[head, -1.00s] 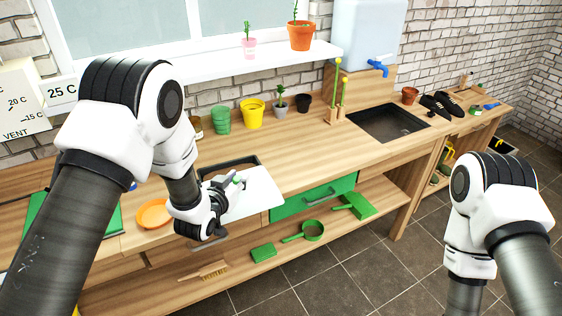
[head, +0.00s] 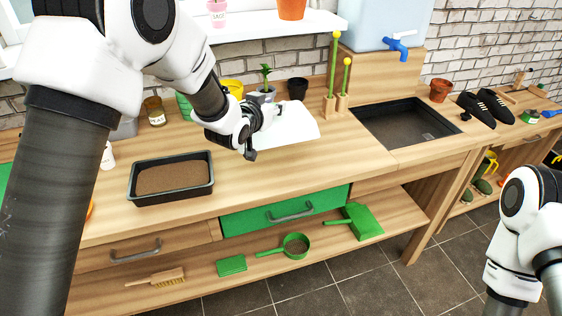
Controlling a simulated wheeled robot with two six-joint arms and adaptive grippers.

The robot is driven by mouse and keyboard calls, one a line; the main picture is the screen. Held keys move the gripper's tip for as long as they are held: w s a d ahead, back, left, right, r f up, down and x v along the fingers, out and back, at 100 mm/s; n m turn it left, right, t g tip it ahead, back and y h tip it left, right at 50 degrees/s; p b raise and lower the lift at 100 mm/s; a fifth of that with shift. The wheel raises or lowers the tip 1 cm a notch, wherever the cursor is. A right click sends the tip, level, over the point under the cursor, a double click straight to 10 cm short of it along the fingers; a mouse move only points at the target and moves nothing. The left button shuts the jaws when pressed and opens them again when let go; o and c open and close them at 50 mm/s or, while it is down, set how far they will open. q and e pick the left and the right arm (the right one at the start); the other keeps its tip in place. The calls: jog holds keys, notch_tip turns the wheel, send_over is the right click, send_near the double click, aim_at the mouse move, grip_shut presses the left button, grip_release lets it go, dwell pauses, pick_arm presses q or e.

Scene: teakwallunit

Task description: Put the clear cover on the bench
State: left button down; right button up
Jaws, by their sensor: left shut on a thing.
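The clear cover (head: 290,127) shows as a pale, whitish sheet above the wooden bench (head: 330,160), right of the black tray. My left gripper (head: 254,133) is shut on the cover at its left side. The cover hides part of the bench behind it, and I cannot tell whether it touches the bench top. The black tray (head: 172,192) stands uncovered on the bench with brown soil in it. My right arm shows at the lower right, but its gripper is out of the picture.
A plant pot (head: 264,94) and a black pot (head: 298,88) stand behind the cover. Yellow-topped sticks (head: 341,100) and a sink (head: 405,125) are to its right. Bench top in front of the cover is clear. A green drawer (head: 285,208) is below.

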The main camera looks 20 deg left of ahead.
pick_arm(q)
jog(key=f, duration=0.2)
jog(key=s+f, duration=0.1)
jog(key=shift+a+p, duration=0.3)
jog(key=f, duration=0.6)
jog(key=shift+w+d+p, duration=0.2)
jog(key=shift+w+p, duration=0.15)
jog(key=shift+w, duration=0.05)
jog(key=shift+s+f, duration=0.1)
jog(key=shift+f, duration=0.35)
jog(key=c, duration=0.9)
grip_release()
